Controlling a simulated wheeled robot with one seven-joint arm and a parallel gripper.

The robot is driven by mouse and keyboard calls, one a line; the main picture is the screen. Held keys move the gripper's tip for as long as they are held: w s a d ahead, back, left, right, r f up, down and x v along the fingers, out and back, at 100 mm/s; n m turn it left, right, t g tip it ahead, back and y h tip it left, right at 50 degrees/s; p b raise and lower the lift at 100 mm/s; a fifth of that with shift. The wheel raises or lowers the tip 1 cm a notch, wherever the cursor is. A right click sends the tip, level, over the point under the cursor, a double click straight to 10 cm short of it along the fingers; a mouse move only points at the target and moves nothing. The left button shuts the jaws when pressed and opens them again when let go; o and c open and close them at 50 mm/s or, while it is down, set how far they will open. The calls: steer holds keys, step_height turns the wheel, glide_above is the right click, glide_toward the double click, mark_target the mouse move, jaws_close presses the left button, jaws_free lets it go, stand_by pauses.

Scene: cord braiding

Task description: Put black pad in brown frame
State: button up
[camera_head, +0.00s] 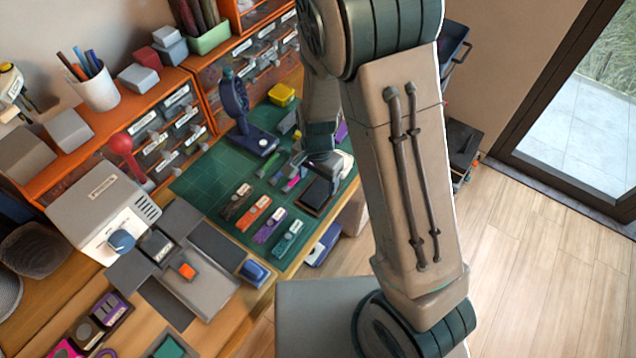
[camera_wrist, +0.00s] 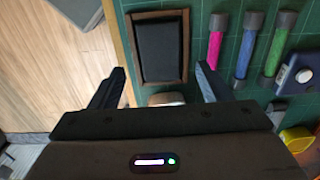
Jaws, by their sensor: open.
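The brown frame (camera_wrist: 185,50) lies on the green cutting mat near its edge in the wrist view, and it also shows in the head view (camera_head: 306,207). The black pad (camera_wrist: 159,48) appears to lie inside the frame, filling most of its opening; it also shows in the head view (camera_head: 318,190). Whether it sits fully flat cannot be told. My gripper (camera_wrist: 160,70) is open and empty, its two fingers apart on either side of the frame's near end. In the head view my gripper (camera_head: 322,166) is just behind the frame, partly hidden by my arm.
Magenta (camera_wrist: 216,45), blue (camera_wrist: 248,45) and green (camera_wrist: 276,50) capped rods lie right of the frame. A blue device (camera_wrist: 297,76) and yellow container (camera_wrist: 297,138) are farther right. A small pale object (camera_wrist: 166,99) lies between the fingers. Several labelled cord cards (camera_head: 254,213) lie on the mat (camera_head: 205,182).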

mark_target(317, 193)
step_height(317, 193, up, 8)
steer(key=s+d+r+n+t, duration=0.3)
steer(key=s+d+r+n, duration=0.4)
steer(key=s+d+r, duration=0.5)
step_height(317, 193, up, 3)
steer(key=shift+s+f+n, duration=0.1)
steer(key=shift+s+n, duration=0.15)
steer(key=shift+n, duration=0.05)
